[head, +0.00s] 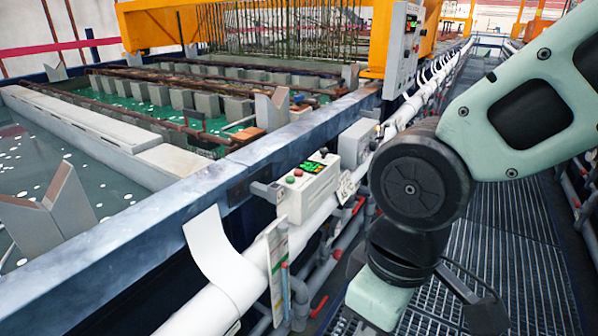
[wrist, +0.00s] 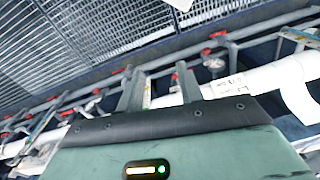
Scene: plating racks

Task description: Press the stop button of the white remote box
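The white remote box (head: 308,190) is mounted beside the blue tank rim, near the middle of the head view. Its top carries a red button (head: 298,172), a green button (head: 290,179) and a small lit green display (head: 315,167). No label that reads "stop" is legible. My gripper (wrist: 160,88) shows two grey fingers standing apart with nothing held between them. In the head view my arm hangs to the right of the box, over the walkway side, and the fingertips are out of sight. The box does not show in the wrist view.
White pipes (head: 322,213) with red-handled valves run along the tank below the box. A grey box (head: 357,142) stands just behind it. A curled white sheet (head: 213,250) lies at front left. The grated walkway (head: 500,230) is clear at right; a control panel (head: 403,48) stands farther back.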

